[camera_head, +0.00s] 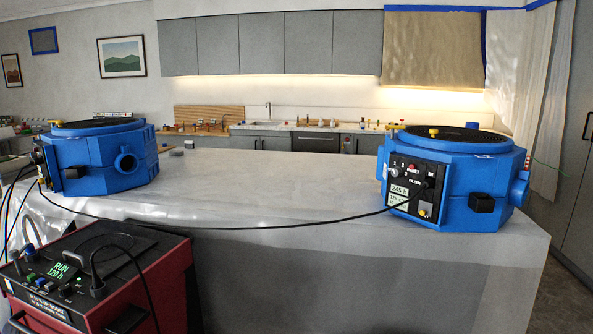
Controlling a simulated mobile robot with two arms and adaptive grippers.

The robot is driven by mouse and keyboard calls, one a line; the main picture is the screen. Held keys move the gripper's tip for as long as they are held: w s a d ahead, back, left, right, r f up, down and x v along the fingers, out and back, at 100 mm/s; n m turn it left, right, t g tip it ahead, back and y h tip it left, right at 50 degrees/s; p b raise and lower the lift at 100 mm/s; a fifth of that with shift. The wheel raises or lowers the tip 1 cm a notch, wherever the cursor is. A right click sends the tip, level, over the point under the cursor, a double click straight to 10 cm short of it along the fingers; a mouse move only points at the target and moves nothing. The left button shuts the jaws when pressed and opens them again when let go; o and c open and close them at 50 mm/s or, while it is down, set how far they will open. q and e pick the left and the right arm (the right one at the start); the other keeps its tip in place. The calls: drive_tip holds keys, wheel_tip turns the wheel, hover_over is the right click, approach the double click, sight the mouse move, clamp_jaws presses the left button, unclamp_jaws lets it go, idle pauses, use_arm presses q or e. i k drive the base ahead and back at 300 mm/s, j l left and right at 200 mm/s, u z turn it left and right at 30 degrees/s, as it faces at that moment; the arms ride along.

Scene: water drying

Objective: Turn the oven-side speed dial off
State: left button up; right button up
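Two blue drying machines stand on the pale island counter (250,190). The right machine (470,185) faces me with a black control panel (411,185). The panel has a small dial (394,172) under the marks 1, 2 and 3, a red button, a FILTER label and a display reading about 245 h. The dial's setting is too small to read. The left machine (105,165) has its panel (47,165) turned edge-on at its left side, so its dial cannot be made out. I cannot tell for sure which machine is on the oven side. Neither of my grippers is in view.
A red and black unit (95,275) with a RUN display stands at the front left, before the island. A black cable (230,227) sags from the left across the island's front to the right machine's panel. The counter between the machines is mostly clear.

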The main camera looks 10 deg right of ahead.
sight(397, 172)
drive_tip(key=i+j+u, duration=0.6)
drive_tip(key=u, duration=0.25)
drive_tip(key=i+z, duration=0.3)
drive_tip(key=z, duration=0.15)
drive_tip(key=i+j+z, duration=0.1)
drive_tip(key=i+z, duration=0.3)
drive_tip(key=k, duration=0.05)
